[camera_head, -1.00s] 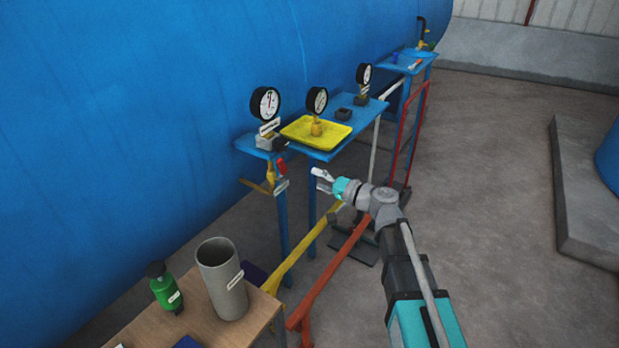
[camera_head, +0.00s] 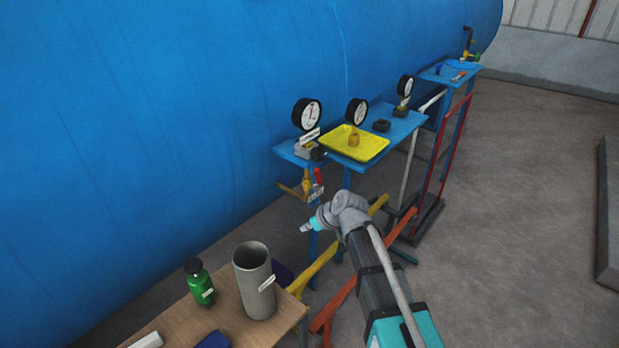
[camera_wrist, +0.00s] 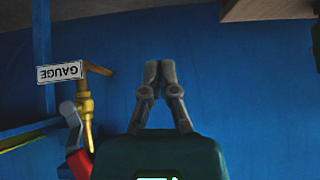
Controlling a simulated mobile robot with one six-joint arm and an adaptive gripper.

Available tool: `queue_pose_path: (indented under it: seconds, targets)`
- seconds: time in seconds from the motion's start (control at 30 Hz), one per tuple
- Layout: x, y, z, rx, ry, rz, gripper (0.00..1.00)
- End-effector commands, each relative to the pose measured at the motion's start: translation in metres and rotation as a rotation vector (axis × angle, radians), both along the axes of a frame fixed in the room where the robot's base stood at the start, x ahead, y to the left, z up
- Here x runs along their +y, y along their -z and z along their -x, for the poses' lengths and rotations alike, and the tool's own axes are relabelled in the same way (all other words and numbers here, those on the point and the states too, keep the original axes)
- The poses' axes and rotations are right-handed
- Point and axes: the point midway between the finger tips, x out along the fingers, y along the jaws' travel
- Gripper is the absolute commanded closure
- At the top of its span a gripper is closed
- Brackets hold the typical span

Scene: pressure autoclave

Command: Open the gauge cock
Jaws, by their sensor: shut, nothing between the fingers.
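The gauge cock (camera_head: 307,186) is a brass fitting with a red-ended lever (camera_head: 318,177), below the near end of the blue shelf. In the wrist view the brass cock (camera_wrist: 86,105) stands at the left, beside an upside-down "GAUGE" tag (camera_wrist: 59,72). Its grey lever with a red grip (camera_wrist: 79,162) is at the lower left, partly cut off by the frame edge. My gripper (camera_head: 303,229) is below the cock in the head view. In the wrist view my gripper (camera_wrist: 159,65) has its fingers together and empty, to the right of the cock and apart from it.
The blue shelf (camera_head: 290,151) carries gauges and a yellow tray (camera_head: 372,148). A wooden table (camera_head: 233,310) with a grey cylinder (camera_head: 255,280) and a green bottle (camera_head: 200,284) stands at the front. The large blue vessel (camera_head: 180,120) lies behind. Open floor (camera_head: 530,200) is at the right.

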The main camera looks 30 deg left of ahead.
Motion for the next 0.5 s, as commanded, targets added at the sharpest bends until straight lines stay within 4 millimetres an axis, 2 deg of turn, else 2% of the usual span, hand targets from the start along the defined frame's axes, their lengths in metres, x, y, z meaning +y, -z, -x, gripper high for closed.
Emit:
queue_pose_path:
  seconds: [0.27,0.5]
  targets:
    - [0.01,0.009,0.016,-0.27,-0.25,0.307,1.0]
    - [0.014,0.005,0.022,-0.492,-0.468,0.578,1.0]
